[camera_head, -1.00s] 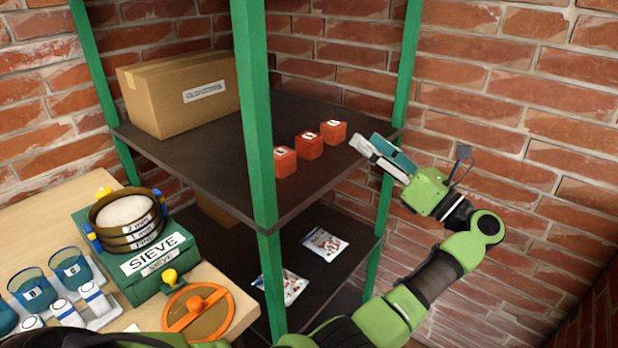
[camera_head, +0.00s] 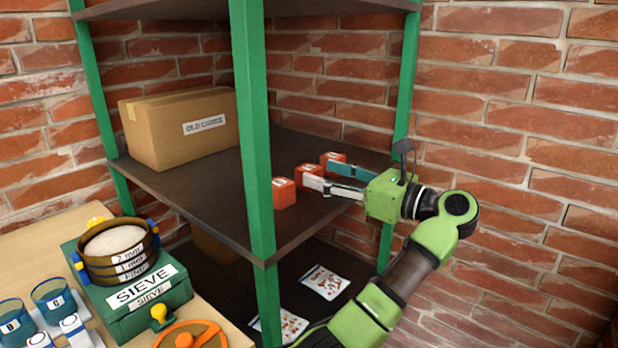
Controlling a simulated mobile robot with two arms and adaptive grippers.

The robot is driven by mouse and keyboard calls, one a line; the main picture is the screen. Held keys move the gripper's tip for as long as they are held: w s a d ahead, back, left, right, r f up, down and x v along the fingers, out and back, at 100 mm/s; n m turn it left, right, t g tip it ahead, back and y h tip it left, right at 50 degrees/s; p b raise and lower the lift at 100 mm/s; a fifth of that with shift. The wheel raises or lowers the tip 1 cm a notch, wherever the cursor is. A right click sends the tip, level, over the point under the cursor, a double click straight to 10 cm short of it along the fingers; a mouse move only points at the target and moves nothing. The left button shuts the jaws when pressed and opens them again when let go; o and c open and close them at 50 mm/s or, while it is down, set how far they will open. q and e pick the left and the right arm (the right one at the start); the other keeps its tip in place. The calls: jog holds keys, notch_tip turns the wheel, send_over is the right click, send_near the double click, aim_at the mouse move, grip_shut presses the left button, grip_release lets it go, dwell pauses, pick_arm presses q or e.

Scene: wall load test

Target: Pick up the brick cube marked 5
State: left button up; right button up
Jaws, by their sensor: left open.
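Three orange-red brick cubes stand in a row on the dark middle shelf board (camera_head: 195,190): a near cube (camera_head: 284,194), a middle cube (camera_head: 305,170) and a far cube (camera_head: 332,157). Their top labels are too small to read, so I cannot tell which is marked 5. My left gripper (camera_head: 318,174) reaches over the board from the right, open. Its white finger overlaps the middle cube's front and its teal finger overlaps the lower part of the far cube. I cannot tell whether either touches. My right gripper is not in view.
A green front post (camera_head: 252,130) rises close left of the near cube. A cardboard box (camera_head: 180,125) sits at the back left. White packets (camera_head: 325,282) lie on the lower shelf. A sieve stack (camera_head: 118,250) and blue cups (camera_head: 52,298) stand on the wooden table.

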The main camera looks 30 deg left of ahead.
aim_at(317, 171)
pick_arm(q)
jog(key=a, duration=0.4)
jog(key=shift+w+a+f, duration=0.15)
jog(key=shift+w+a, duration=0.15)
jog(key=shift+w, duration=0.05)
jog(key=c, duration=1.3)
